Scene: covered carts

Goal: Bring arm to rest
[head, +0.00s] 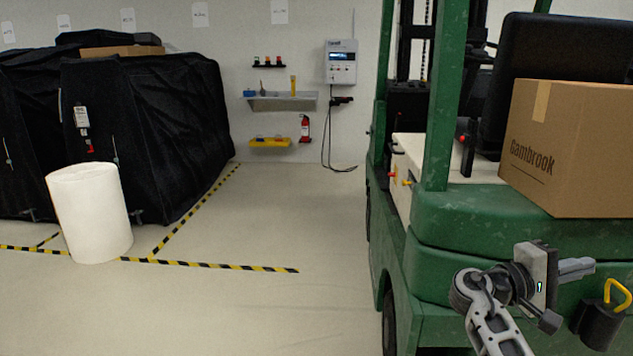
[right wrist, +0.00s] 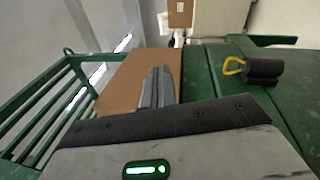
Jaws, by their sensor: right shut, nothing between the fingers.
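My right gripper (head: 577,267) is at the lower right of the head view, in front of the green forklift (head: 470,222). Its fingers are together and hold nothing. In the right wrist view the shut fingers (right wrist: 157,88) show in front of a cardboard box (right wrist: 125,82). The box marked "Gambrook" (head: 570,150) sits on the forklift in the head view. My left gripper is in neither view.
A dark weight with a yellow handle (head: 603,318) is close beside my right gripper; it also shows in the wrist view (right wrist: 262,70). Black-covered carts (head: 165,130) and a white cylinder (head: 90,213) stand at left. The middle floor (head: 290,225) is clear.

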